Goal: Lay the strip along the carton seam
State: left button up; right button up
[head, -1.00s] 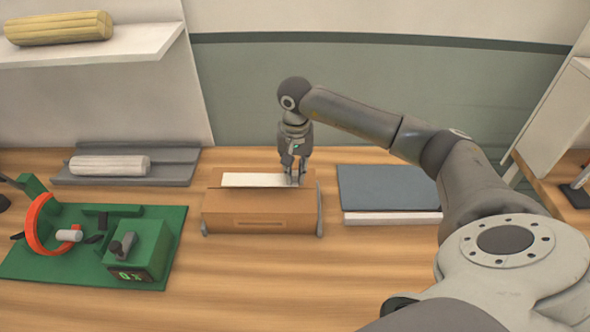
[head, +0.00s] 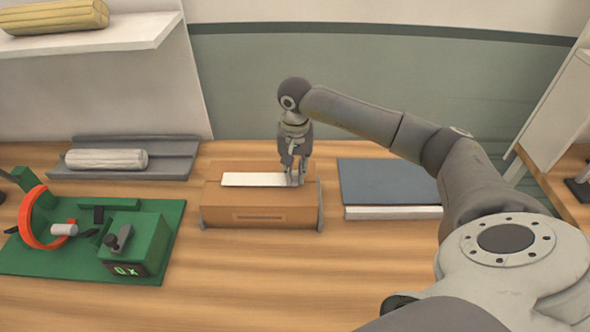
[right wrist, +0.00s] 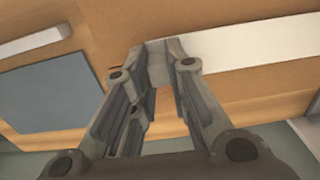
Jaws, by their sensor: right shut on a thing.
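The brown carton (head: 258,209) stands on the wooden table between grey side brackets. The white strip (head: 252,180) lies flat along the carton's top, running left to right. My right gripper (head: 295,180) is shut on the strip's right end, right at the carton's top. In the right wrist view, the fingers (right wrist: 160,72) close on the end of the strip (right wrist: 250,45), which extends to the right. The seam under the strip is hidden. My left gripper is in neither view.
A green fixture (head: 150,230) with an orange ring (head: 30,225) is at left. A pale roll (head: 106,159) lies on a grey tray (head: 180,165) behind it. A blue-grey slab (head: 388,182) lies right of the carton. The table front is clear.

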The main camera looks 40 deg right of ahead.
jog(key=shift+f+b, duration=0.3)
jog(key=shift+f, duration=0.1)
jog(key=o, duration=0.8)
jog(key=shift+r, duration=0.15)
notch_tip(320, 180, up, 12)
jog(key=shift+f, duration=0.1)
